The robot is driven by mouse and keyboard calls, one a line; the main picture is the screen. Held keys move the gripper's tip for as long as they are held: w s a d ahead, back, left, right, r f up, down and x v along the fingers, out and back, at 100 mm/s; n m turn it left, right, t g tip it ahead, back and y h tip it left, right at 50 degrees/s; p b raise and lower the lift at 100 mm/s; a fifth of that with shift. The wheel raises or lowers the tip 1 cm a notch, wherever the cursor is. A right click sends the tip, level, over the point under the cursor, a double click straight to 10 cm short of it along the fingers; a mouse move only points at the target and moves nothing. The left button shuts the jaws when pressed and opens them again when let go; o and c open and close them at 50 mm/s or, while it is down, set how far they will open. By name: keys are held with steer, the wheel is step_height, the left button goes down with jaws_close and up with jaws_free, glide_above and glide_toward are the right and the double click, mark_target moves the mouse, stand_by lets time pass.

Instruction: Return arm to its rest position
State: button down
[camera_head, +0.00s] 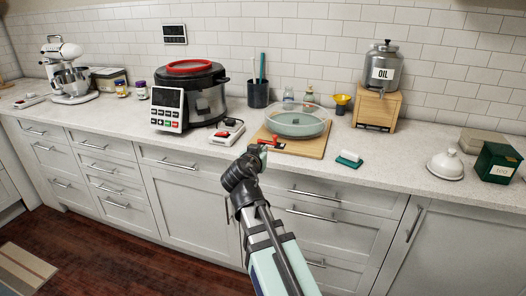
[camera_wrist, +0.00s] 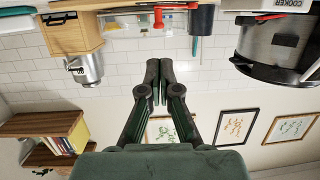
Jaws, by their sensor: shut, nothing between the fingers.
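My arm reaches up from the bottom of the head view toward the front edge of the counter. My gripper (camera_wrist: 158,80) shows clearly in the wrist view, its two dark fingers together with nothing held. In the head view the end of my arm is foreshortened near the front of a wooden board (camera_head: 308,148), and its fingers are hard to make out. The wrist view is upside down and faces the tiled wall, with framed pictures (camera_wrist: 236,128) in its lower part.
Drawers lie below.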

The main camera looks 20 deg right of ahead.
stand_by(0.3)
steer(key=s+a+f+n+g+y+p, duration=0.1)
steer(key=s+a+f+n+g+y, duration=0.3)
steer(key=f, duration=0.9)
steer(key=s+f+n+g+p, duration=0.1)
steer(key=s+f+g, duration=0.35)
steer(key=f, duration=0.75)
steer(key=s+a+f+n+g+y+p, duration=0.1)
steer(key=s+a+f+n+y, duration=0.15)
steer(key=s+f, duration=0.7)
steer(key=s+a+f+g+y+p, duration=0.1)
steer(key=s+f+g, duration=0.2)
steer(key=s+f, duration=0.4)
steer(key=s+a+f+g+p, duration=0.1)
steer(key=s+a+f+g, duration=0.1)
steer(key=s+f, duration=0.6)
steer(key=s+a+f+g+y+p, duration=0.1)
steer(key=s+f+g, duration=0.3)
steer(key=s, duration=1.2)
step_height(320, 180, down, 4)
steer(key=shift+s+a+r+y+p, duration=0.2)
steer(key=shift+s+a+y+p, duration=0.15)
steer(key=shift+a+p, duration=0.3)
steer(key=shift+a+g, duration=0.1)
steer(key=shift+g, duration=0.15)
